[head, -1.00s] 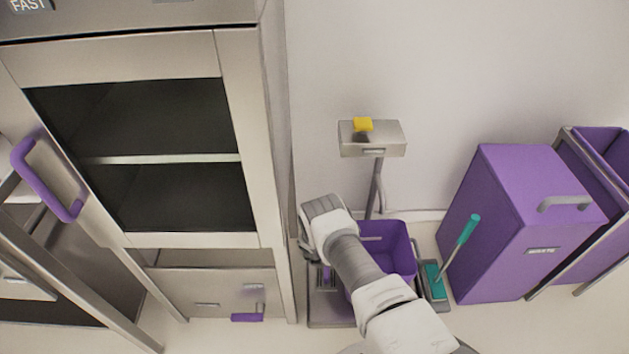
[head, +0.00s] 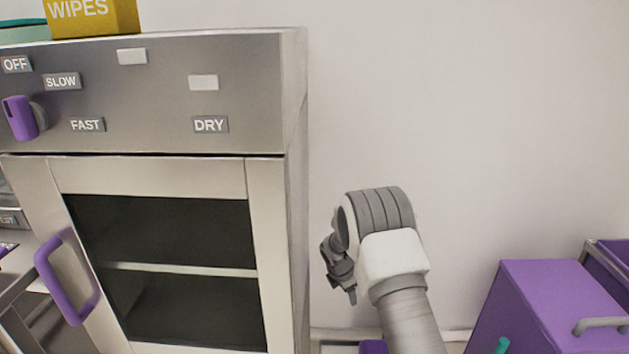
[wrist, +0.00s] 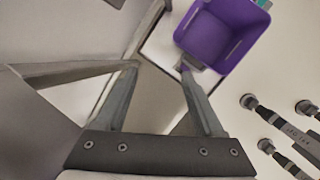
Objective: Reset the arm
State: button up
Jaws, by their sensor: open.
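My gripper (head: 345,290) hangs at the end of my raised arm, in front of the bare wall and just right of the steel cabinet in the head view. In the wrist view my gripper (wrist: 160,68) shows two fingers spread apart with nothing between them. The purple bin (wrist: 210,40) lies below and beyond the fingers, near the right fingertip in the picture. Whether that finger touches it cannot be told, but the gripper is not closed on it. In the head view only a sliver of the purple bin (head: 373,347) shows at the bottom edge.
The steel cabinet (head: 297,200) with a purple door handle (head: 66,280) stands left of my gripper. A yellow wipes box (head: 92,18) sits on top. A large purple container (head: 540,310) stands at the lower right. The wall between them is clear.

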jog(key=s+d+r+m, duration=0.2)
jog(key=s+r+m, duration=0.25)
jog(key=r, duration=0.55)
jog(key=s+d+r+m, duration=0.1)
jog(key=s+r+m, duration=0.3)
jog(key=r, duration=0.5)
jog(key=s+d+r+m, duration=0.25)
jog(key=s+r, duration=0.35)
jog(key=r, duration=0.4)
jog(key=s+r+m+t+y, duration=0.15)
jog(key=s+m, duration=0.25)
jog(key=s, duration=0.4)
jog(key=s+r+m, duration=0.3)
jog(key=s+m, duration=0.1)
jog(key=s, duration=0.5)
jog(key=s+r+m+t+y, duration=0.15)
jog(key=s+m, duration=0.25)
jog(key=s, duration=0.4)
notch_tip(320, 180, up, 20)
jog(key=g+p, duration=0.1)
jog(key=p, duration=1.8)
jog(key=shift+s+a+f+h, duration=0.25)
jog(key=shift+a+h, duration=0.15)
